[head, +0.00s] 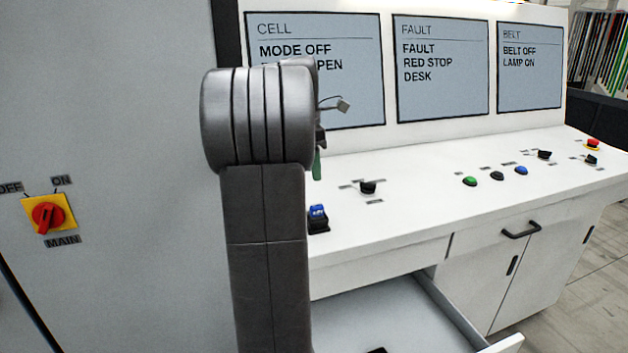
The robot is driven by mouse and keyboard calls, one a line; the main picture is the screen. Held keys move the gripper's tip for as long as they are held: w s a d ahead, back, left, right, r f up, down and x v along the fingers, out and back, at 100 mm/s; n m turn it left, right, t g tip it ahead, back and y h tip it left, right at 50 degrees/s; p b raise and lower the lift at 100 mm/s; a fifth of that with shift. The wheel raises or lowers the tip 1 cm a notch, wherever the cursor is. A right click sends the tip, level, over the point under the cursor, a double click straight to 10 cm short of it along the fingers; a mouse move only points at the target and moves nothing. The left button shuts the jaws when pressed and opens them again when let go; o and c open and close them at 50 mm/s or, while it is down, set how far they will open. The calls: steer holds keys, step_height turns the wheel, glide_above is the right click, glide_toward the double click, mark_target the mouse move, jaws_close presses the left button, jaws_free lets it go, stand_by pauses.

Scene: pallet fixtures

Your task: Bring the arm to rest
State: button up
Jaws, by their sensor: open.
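My arm (266,200) stands upright in the head view, left of centre, in front of the control desk. My gripper (335,104) is mostly hidden behind the arm's rounded dark joint. Only small grey parts show at its right side, in front of the CELL screen and above the desk top. It is open, and I see nothing held in it. A small green piece (316,165) shows just below, beside the arm; what it belongs to is hidden.
The white desk (420,165) carries a blue switch (318,219), a black knob (368,187), several buttons and a red stop button (593,144). An open drawer (455,300) juts out below. A grey cabinet at left bears a red main switch (47,215). Screens read MODE OFF, FAULT, BELT OFF.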

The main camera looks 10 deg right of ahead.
mark_target(318, 205)
steer(key=shift+r, duration=0.25)
steer(key=f, duration=0.4)
steer(key=d+f, duration=0.1)
steer(key=f, duration=0.7)
steer(key=shift+d+f, duration=0.1)
steer(key=shift+d, duration=0.15)
step_height(318, 205, up, 2)
steer(key=shift+w+r, duration=0.1)
steer(key=shift+w, duration=0.05)
steer(key=shift+r, duration=0.65)
